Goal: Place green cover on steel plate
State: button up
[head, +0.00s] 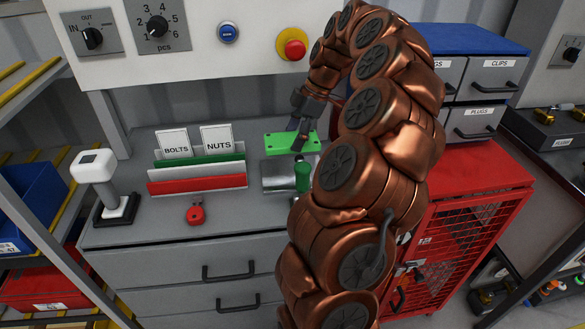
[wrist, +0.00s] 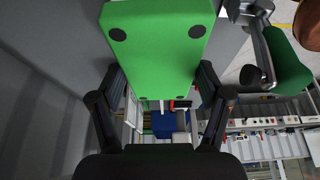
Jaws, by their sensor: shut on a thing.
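The green cover (head: 278,143) is a flat bright green plate with dark round spots at its corners. In the wrist view it (wrist: 160,45) fills the upper middle, between the two dark fingers. My gripper (head: 299,133) is shut on it, over the grey cabinet top. Whether the cover touches anything below is unclear. A shiny steel piece (head: 278,175), likely the steel plate, lies just in front of the cover in the head view. A dark green handle (head: 303,177) stands at its right end and also shows in the wrist view (wrist: 288,62). My arm hides the area to the right.
A file rack (head: 197,181) with BOLTS and NUTS cards stands left of the cover. A red USB-like item (head: 196,213) lies in front of it. A white-headed joystick (head: 97,170) is at far left. A control panel (head: 190,38) hangs behind; red cabinets stand right.

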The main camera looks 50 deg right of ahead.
aim_at(308, 137)
notch_tip(308, 137, down, 9)
jog(key=shift+r+p, duration=0.2)
jog(key=shift+p, duration=0.85)
jog(key=shift+f, duration=0.15)
jog(key=shift+f, duration=0.2)
jog(key=o, duration=1.3)
jog(key=shift+c, duration=0.2)
jog(key=shift+r, duration=0.2)
jog(key=shift+b+v, duration=1.25)
jog(key=shift+v, duration=4.75)
